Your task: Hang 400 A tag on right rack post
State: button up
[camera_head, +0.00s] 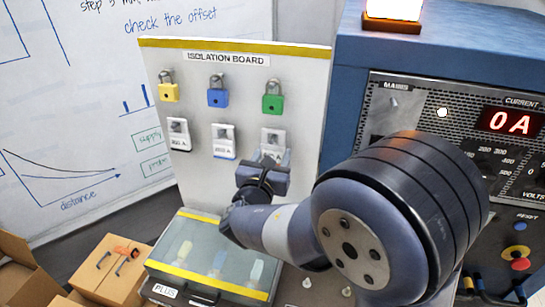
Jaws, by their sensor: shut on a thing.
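The white isolation board (245,92) stands upright behind my arm and carries a row of tags below the padlocks. The left tag (179,134) and the middle tag (223,141) hang on it, the middle one with a blue lower edge. The right-hand tag (273,138) is at the right rack position, and its print is too small to read. My gripper (271,158) is shut on the lower part of this tag, in front of the board. The right post is hidden, and I cannot tell whether the tag is on it.
Yellow (169,92), blue (217,96) and green (272,103) padlocks hang above the tags. A case (212,262) marked PLUS sits below the board. The blue power cabinet (440,45), showing 0 A, is close on the right. Cardboard boxes (108,270) stand lower left.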

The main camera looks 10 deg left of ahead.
jog(key=shift+s+r, duration=0.1)
jog(key=shift+r, duration=0.1)
jog(key=s+a, duration=0.1)
jog(key=s, duration=0.6)
jog(key=shift+r, duration=0.3)
dwell(0.6)
jog(key=shift+s, duration=0.1)
